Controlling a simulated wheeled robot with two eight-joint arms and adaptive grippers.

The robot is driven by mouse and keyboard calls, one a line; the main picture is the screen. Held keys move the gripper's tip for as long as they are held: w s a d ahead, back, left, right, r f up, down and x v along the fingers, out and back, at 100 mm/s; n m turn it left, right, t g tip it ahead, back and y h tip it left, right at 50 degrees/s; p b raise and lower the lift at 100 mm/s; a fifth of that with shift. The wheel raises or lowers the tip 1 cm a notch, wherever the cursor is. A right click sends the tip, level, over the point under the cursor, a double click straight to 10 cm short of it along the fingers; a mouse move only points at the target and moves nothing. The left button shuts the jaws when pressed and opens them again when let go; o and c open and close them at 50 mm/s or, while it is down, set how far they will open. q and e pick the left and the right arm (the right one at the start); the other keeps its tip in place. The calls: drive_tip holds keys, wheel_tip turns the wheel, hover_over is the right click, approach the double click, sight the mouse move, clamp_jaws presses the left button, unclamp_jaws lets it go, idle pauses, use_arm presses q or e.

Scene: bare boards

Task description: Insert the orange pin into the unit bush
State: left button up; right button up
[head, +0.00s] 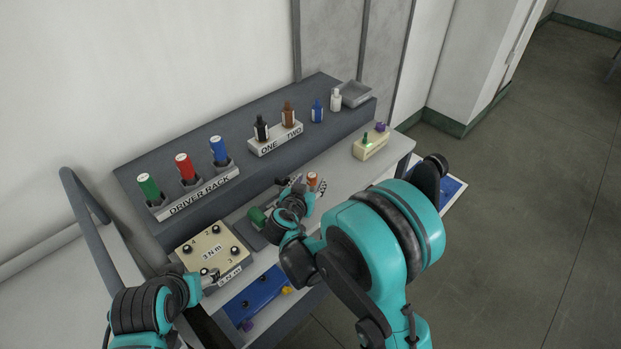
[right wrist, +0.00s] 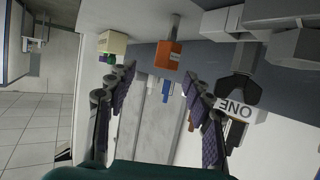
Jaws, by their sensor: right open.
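The orange pin (head: 312,179) is on the light worktop in the head view. In the right wrist view the orange pin (right wrist: 168,55) shows as an orange block with a grey shaft. My right gripper (head: 305,191) is just beside it in the head view. In the right wrist view its two fingers (right wrist: 158,112) are apart with nothing gripped, and the pin shows beyond the gap between them. My left gripper (head: 210,277) is at the front edge of the beige 3 N m plate; its jaws are too small to read. I cannot make out the unit bush for certain.
A beige box (head: 370,147) with a green light stands at the right. A driver rack (head: 205,193) and bottles line the raised back shelf. A blue panel (head: 262,297) lies lower in front.

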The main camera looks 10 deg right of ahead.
sight(311, 178)
drive_tip(key=x, duration=0.2)
drive_tip(key=b+x, duration=0.2)
drive_tip(key=x, duration=0.1)
drive_tip(key=shift+w+a+f, duration=0.25)
drive_tip(key=shift+w+f, duration=0.05)
drive_tip(key=shift+w, duration=0.1)
drive_tip(key=shift+r, duration=0.1)
drive_tip(key=shift+c, duration=0.9)
clamp_jaws()
